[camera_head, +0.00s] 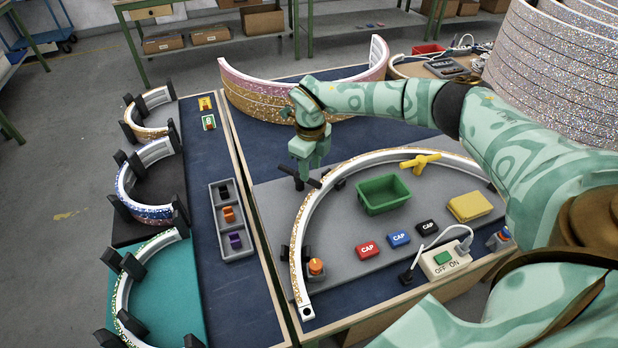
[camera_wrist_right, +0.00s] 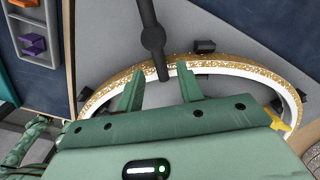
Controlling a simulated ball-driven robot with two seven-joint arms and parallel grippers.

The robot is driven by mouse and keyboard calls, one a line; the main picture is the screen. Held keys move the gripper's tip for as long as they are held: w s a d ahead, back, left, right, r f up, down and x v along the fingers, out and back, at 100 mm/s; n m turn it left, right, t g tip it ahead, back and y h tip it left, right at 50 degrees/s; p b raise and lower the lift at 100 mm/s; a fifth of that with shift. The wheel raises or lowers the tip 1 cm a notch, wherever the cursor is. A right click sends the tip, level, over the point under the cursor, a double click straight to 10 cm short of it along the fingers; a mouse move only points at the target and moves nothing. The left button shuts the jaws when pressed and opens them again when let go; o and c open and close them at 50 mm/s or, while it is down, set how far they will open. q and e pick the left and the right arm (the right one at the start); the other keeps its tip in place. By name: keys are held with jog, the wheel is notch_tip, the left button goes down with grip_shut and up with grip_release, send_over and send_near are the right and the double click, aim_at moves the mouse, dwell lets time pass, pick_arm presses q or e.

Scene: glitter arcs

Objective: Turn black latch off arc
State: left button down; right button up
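The white arc with gold glitter on its outer face (camera_head: 312,213) stands on the grey board; it also shows in the right wrist view (camera_wrist_right: 237,66). The black latch (camera_head: 286,170) is at its far left side. In the right wrist view the latch (camera_wrist_right: 152,38) has a round hub, and one end of its bar reaches the arc's glittered edge. My right gripper (camera_head: 305,172) points down over the latch. In the right wrist view the gripper (camera_wrist_right: 160,68) is open, with a finger either side of the bar end. Contact cannot be told. My left gripper is not in view.
A yellow latch (camera_head: 420,161) crosses the arc's far right. Inside the arc are a green bin (camera_head: 383,194), caps (camera_head: 368,250) and a yellow cloth (camera_head: 469,206). A switch box (camera_head: 445,259) is at front right. A pink-gold arc (camera_head: 262,95) stands behind.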

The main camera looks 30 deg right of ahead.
aim_at(300, 180)
notch_tip(300, 180, down, 3)
jog(key=shift+f+b, duration=0.2)
jog(key=shift+b, duration=0.15)
grip_shut()
